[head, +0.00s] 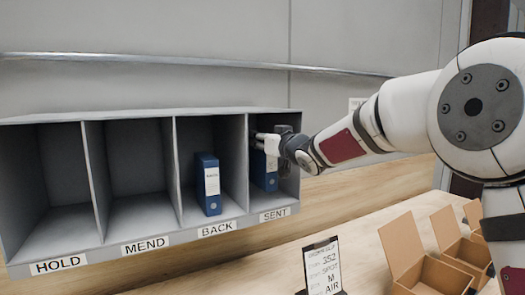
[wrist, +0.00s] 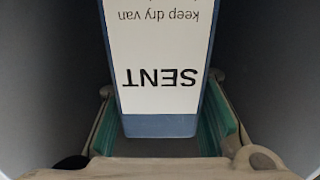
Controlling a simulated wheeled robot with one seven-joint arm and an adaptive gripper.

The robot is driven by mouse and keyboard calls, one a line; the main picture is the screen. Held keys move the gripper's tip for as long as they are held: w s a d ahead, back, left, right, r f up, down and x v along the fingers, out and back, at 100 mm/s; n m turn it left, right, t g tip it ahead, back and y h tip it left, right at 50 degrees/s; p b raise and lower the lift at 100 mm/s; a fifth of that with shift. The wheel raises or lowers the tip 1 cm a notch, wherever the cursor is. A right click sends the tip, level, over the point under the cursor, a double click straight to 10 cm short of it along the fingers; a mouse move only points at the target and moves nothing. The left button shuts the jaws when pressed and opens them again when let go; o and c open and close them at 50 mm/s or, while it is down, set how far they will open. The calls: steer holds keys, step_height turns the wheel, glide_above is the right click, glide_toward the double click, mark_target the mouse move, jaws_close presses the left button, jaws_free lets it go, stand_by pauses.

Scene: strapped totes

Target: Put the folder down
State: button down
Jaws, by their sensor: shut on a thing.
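My gripper (head: 268,143) reaches into the SENT compartment at the right end of the grey shelf (head: 150,244). It is shut on a blue folder (head: 265,181), with a finger on each side of it. In the wrist view the folder (wrist: 160,126) appears between the teal finger pads (wrist: 168,135). Its white label is upside down and reads "SENT" and "keep dry van". The folder looks upright, low in the compartment. My gripper partly covers it in the head view, and I cannot tell whether its base touches the compartment floor.
A second blue folder (head: 208,187) with a white label stands in the BACK compartment. The HOLD and MEND compartments are empty. A sign (head: 322,268) and open cardboard boxes (head: 430,272) are on the wooden table below. Compartment walls are close on both sides of my gripper.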

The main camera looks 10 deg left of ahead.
mark_target(262, 151)
steer(key=shift+w+a+f, duration=0.15)
steer(key=shift+w+f, duration=0.1)
steer(key=shift+w, duration=0.05)
steer(key=shift+f+p, duration=0.45)
steer(key=shift+f, duration=1.25)
steer(key=c, duration=1.1)
jaws_free()
